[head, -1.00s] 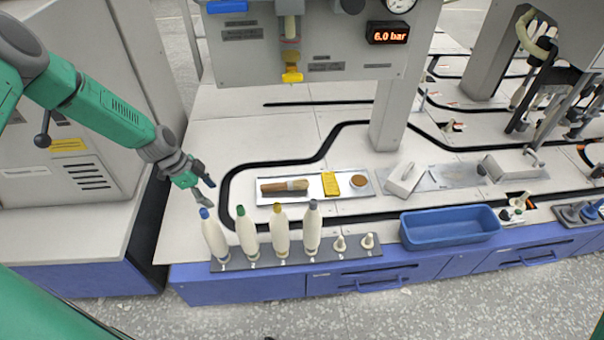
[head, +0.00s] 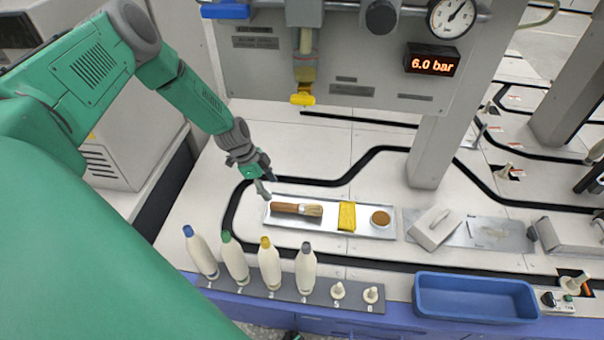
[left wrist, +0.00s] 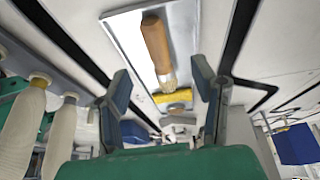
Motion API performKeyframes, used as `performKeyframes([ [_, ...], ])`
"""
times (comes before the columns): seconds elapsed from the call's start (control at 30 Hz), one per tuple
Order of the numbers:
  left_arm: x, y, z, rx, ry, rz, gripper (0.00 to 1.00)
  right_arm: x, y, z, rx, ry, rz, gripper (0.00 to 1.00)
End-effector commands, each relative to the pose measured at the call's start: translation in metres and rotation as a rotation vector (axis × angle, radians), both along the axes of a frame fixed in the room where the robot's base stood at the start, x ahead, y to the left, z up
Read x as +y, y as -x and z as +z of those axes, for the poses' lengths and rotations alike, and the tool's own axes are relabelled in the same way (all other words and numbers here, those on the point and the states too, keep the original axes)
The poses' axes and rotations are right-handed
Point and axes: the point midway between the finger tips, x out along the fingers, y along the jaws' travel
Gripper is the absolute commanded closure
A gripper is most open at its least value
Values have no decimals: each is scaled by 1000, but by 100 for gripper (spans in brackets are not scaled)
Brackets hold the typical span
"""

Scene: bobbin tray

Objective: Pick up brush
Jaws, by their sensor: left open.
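The brush (head: 296,209) has a brown wooden handle and pale bristles. It lies at the left end of a shallow metal tray (head: 334,231), handle to the left. My left gripper (head: 268,187) is open, above and just left of the handle end. In the left wrist view the brush (left wrist: 157,45) lies beyond the open fingers (left wrist: 165,100), lined up with the gap between them, and nothing is between the fingers.
A yellow sponge (head: 347,216) and a round brown-topped tin (head: 380,218) share the tray. Several bobbins with coloured tips stand in a rack (head: 325,295) in front. A blue bin (head: 475,298) is at the right. A machine panel (head: 345,60) rises behind.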

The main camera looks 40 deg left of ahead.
Motion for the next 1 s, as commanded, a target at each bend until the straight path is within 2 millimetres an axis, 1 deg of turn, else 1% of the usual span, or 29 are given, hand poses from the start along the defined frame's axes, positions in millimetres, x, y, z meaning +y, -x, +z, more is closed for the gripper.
performKeyframes([
  [0.03,-4,-1,-14,2,-1,-3,48,0,0,-8,0,0,0,60],
  [0.1,-9,-4,-25,1,-2,-2,48,0,0,-13,0,0,1,60],
  [0.2,-13,-6,-34,0,-3,-1,48,0,0,-17,0,0,1,60],
  [0.37,-17,-8,-38,-2,-4,-1,48,0,0,-19,0,0,0,60],
  [0.47,-20,-9,-46,-1,-4,-1,48,0,0,-23,-1,0,0,60],
  [0.7,-34,-13,-81,1,-1,-1,48,0,0,-42,0,0,0,60],
  [0.8,-36,-15,-87,-1,-1,-1,48,0,0,-45,0,0,0,60],
  [1.0,-37,-15,-85,-2,-2,-1,48,0,0,-43,-1,0,0,60],
])
